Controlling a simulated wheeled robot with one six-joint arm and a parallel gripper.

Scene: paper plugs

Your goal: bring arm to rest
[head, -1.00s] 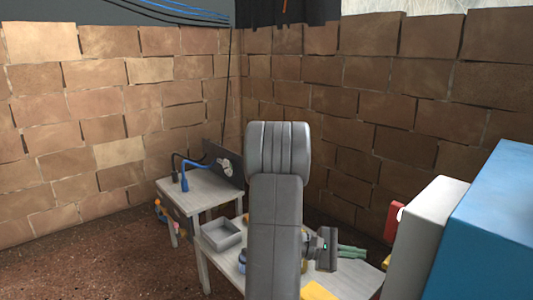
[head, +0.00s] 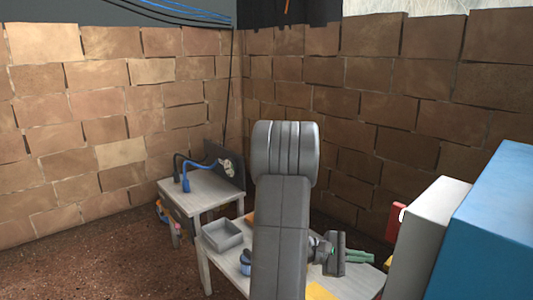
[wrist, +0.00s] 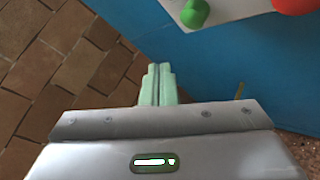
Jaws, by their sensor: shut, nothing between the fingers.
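My arm rises in the middle of the head view, its grey links hiding part of the low table behind. My gripper (head: 372,258) is at the right of the arm, over the low table (head: 220,270), its pale green fingers pointing right. In the wrist view the two fingers (wrist: 158,66) lie together, shut, with nothing between them. They point at a blue surface and touch nothing that I can make out.
A blue box (head: 495,225) and a light grey box (head: 425,230) stand at the right. A grey tray (head: 222,236) is on the low table. A small table (head: 195,195) with a blue cable (head: 187,170) stands behind. Brick walls enclose the corner.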

